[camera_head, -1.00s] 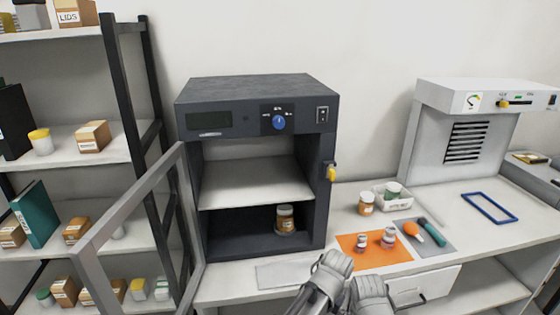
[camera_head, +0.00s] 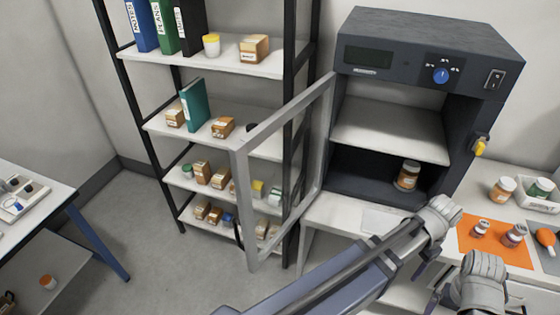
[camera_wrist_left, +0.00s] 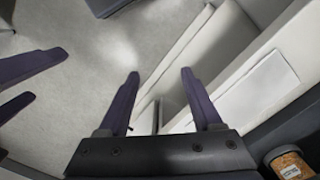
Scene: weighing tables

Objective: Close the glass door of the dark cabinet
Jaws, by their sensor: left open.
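The dark cabinet (camera_head: 430,45) stands on the table at the upper right of the head view. Its glass door (camera_head: 244,205) is wide open, swung out to the left toward me, and the shelf rack shows through its pane. My left gripper (camera_head: 424,266) is in front of the cabinet, right of the door and apart from it. In the left wrist view my left gripper (camera_wrist_left: 160,75) has its fingers spread and empty. My right gripper (camera_head: 442,292) is beside it at the lower right; its fingers show apart at the left of the wrist view.
A brown jar (camera_head: 408,175) stands inside the cabinet. A rack (camera_head: 215,62) with binders and boxes stands behind the door. An orange mat (camera_head: 490,258) with small jars lies right of my grippers. The floor (camera_head: 190,285) left of the door is clear.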

